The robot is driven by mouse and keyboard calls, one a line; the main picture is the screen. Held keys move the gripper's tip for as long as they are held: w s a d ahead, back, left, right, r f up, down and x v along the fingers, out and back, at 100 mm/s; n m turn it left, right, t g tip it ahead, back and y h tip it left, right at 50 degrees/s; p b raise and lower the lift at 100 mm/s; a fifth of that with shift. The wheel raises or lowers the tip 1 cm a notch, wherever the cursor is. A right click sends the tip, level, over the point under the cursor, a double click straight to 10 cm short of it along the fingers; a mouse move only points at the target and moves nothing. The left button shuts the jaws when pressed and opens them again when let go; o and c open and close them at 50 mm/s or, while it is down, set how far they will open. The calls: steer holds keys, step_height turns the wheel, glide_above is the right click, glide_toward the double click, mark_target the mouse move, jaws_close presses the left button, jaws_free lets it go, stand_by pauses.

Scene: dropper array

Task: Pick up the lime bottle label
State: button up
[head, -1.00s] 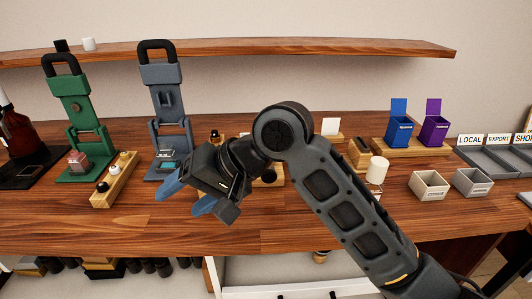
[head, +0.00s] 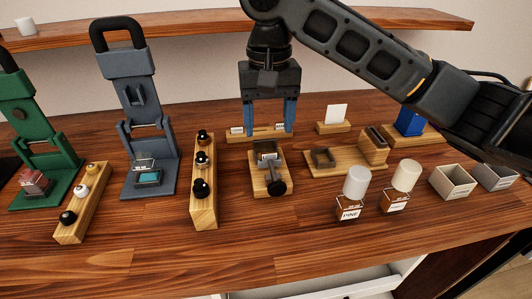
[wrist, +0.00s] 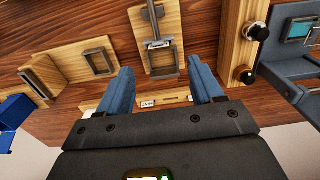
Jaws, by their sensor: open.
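A low wooden label rack (head: 262,136) stands at the back of the table, holding small white labels. One label (head: 237,130) is near its left end and another (head: 279,127) near its right. In the wrist view, a label with dark print (wrist: 147,103) and a second pale one (wrist: 190,98) lie between the fingers. The print is too small to tell which is lime. My gripper (head: 269,131) points down over the rack, open and empty, its blue fingers apart. It also shows in the wrist view (wrist: 162,72). I cannot tell whether the fingertips touch the rack.
A wooden clamp fixture (head: 270,185) stands in front of the rack. A dropper stand (head: 204,205) is left of it. Two white-capped bottles, one labelled PINE (head: 350,205), stand front right. A white card (head: 337,114) is at the back. The front table strip is clear.

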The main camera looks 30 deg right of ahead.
mark_target(269, 153)
steer(key=shift+s+f, duration=0.15)
steer(key=shift+f, duration=1.35)
steer(key=shift+s+f, duration=0.1)
steer(key=shift+f, duration=1.4)
steer(key=c, duration=0.8)
steer(key=shift+c, duration=0.3)
steer(key=shift+r, duration=0.1)
